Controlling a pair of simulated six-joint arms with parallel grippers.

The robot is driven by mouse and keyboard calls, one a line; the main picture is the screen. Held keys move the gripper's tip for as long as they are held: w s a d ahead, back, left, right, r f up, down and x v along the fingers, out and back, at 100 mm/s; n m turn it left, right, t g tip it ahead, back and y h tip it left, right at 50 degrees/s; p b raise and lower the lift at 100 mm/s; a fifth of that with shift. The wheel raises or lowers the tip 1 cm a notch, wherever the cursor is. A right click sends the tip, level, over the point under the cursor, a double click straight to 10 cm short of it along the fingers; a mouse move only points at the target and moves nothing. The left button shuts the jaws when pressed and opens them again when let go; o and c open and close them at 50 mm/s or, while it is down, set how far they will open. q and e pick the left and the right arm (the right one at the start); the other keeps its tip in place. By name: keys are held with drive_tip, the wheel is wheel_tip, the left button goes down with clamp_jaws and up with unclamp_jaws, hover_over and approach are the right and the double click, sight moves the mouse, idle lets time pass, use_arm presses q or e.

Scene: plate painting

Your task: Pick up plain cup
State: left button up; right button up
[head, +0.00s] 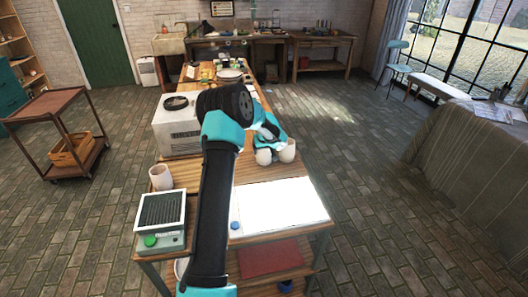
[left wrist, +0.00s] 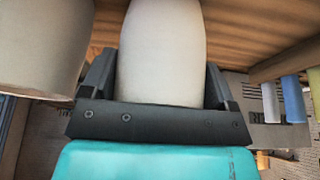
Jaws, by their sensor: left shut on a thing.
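My left gripper (head: 270,138) reaches over the wooden workbench. In the left wrist view, my left gripper (left wrist: 160,100) is shut on a plain whitish cup (left wrist: 160,50), which sits between its two dark fingers. Another pale cup (left wrist: 38,45) stands close on the left there. In the head view two pale cups, one on the left (head: 264,157) and one on the right (head: 288,151), are side by side just below the gripper. The gripper and wrist partly cover them, and I cannot tell clearly whether the held cup touches the bench. My right gripper is not in view.
A third cup (head: 160,177) stands at the left bench edge, by a small green-knobbed device (head: 161,212). A white kiln-like box (head: 176,135) is behind it. A bright white sheet (head: 283,205) lies in front of the cups. A plate (head: 229,75) is farther back.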

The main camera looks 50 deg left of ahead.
use_arm(q)
drive_tip(key=s+d+r, duration=0.4)
drive_tip(key=s+d, duration=0.6)
drive_tip(key=d, duration=0.2)
drive_tip(key=shift+s+r, duration=0.3)
drive_tip(key=shift+r, duration=0.05)
idle(0.6)
